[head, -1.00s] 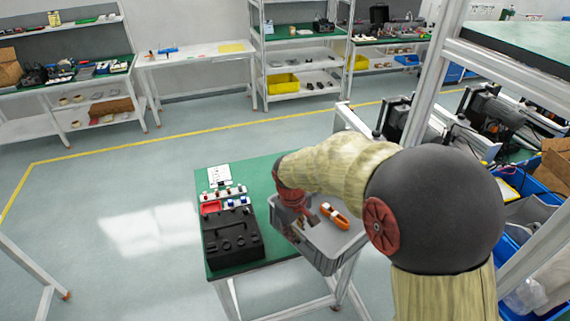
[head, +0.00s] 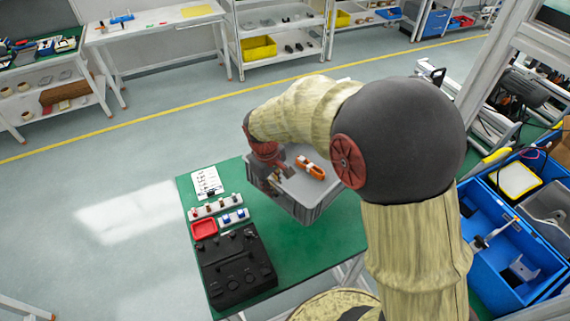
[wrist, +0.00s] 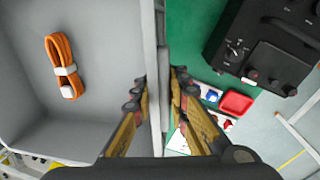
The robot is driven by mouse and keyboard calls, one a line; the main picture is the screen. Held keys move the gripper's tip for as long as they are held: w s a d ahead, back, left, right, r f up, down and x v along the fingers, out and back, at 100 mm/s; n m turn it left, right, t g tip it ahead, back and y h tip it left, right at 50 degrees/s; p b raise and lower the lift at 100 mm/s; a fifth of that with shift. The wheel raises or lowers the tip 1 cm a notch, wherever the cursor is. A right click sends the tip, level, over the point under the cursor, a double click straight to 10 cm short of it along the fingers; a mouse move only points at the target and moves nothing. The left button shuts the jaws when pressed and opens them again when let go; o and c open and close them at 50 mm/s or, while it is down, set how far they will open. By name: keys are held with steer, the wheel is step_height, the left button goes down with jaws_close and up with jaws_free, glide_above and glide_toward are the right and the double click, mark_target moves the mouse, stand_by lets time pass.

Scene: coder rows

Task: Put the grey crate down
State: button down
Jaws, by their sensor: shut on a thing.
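The grey crate (head: 292,204) is over the back right part of the green table (head: 300,245) in the head view. It holds a bundled orange cable (head: 311,167). My gripper (head: 276,180) is shut on the crate's near left wall, with fingers on either side of it. The wrist view shows the fingers (wrist: 160,105) around the wall's rim (wrist: 157,45), the cable (wrist: 62,66) inside on the left and the green table below on the right. The crate looks about level. Whether its underside touches the table cannot be told.
A black case (head: 236,268) stands at the table's front left. A red tray (head: 204,228), small racks of parts (head: 216,207) and a white sheet (head: 207,183) lie behind it. Green tabletop is bare between case and crate. Blue bins (head: 515,255) stand at the right.

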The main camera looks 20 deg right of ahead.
mark_target(255, 183)
steer(key=w+a+f, duration=0.1)
steer(key=w+f, duration=0.1)
steer(key=w, duration=0.1)
steer(key=w+a+f, duration=0.1)
steer(key=w, duration=0.1)
steer(key=shift+w+a+f+p, duration=0.15)
steer(key=shift+a+f+p, duration=0.15)
steer(key=shift+a, duration=0.05)
steer(key=w+f, duration=0.4)
steer(key=f, duration=0.1)
steer(key=shift+w+b, duration=0.4)
steer(key=shift+w+f, duration=0.35)
steer(key=shift+f, duration=1.75)
steer(key=c, duration=1.8)
jaws_free()
steer(key=shift+o, duration=0.3)
